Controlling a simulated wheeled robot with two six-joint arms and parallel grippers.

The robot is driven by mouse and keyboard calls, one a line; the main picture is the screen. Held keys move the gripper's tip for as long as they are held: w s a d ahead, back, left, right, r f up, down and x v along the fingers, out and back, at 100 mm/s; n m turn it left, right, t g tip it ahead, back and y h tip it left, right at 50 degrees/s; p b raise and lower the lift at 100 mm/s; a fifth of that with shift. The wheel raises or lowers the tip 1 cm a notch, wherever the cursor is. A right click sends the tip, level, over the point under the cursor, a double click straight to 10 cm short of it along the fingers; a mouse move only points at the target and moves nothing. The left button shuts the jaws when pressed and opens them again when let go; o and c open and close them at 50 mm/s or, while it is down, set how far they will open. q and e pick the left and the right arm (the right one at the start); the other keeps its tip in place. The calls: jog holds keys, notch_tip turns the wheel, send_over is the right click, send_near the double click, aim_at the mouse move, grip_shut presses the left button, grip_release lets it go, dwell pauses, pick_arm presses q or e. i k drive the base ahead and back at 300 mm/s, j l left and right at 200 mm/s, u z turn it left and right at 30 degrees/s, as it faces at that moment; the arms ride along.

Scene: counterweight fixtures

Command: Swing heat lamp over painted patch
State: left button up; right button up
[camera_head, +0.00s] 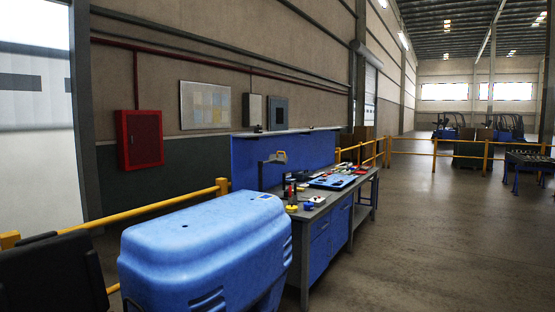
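A small lamp-like fixture (275,157) with a tan or yellowish head on a thin dark arm stands at the near end of the workbench, in front of its blue back panel. It is too small for me to be sure it is the heat lamp. I cannot make out a painted patch. A flat blue piece (333,181) lies on the bench top, to the right of the fixture. Neither of my grippers is in view.
A large blue rounded housing (205,235) fills the near foreground, before the workbench (318,240). Small tools and coloured items clutter the bench top. Yellow railings (150,232) run along the left. A black object (55,275) is at lower left. Open floor (430,240) lies right.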

aim_at(276, 158)
jog(key=i+l+z, duration=0.25)
jog(key=i, duration=0.25)
jog(key=i+l+z, duration=0.3)
jog(key=i, duration=0.15)
jog(key=i+j+z, duration=0.1)
jog(key=i+z, duration=0.15)
jog(key=i, duration=2.1)
jog(key=i+l+u, duration=0.2)
jog(key=i, duration=0.25)
jog(key=i+l+u, duration=0.1)
jog(key=i+u, duration=0.15)
jog(key=i, duration=0.2)
jog(key=i+l+u, duration=0.2)
jog(key=i, duration=0.25)
jog(key=i+l+u, duration=0.25)
jog(key=u, duration=0.2)
jog(key=i+l+u, duration=0.3)
jog(key=u, duration=0.15)
jog(key=i+l+u, duration=0.15)
jog(key=l+u, duration=0.3)
jog(key=i+l+u, duration=0.15)
jog(key=l+u, duration=0.3)
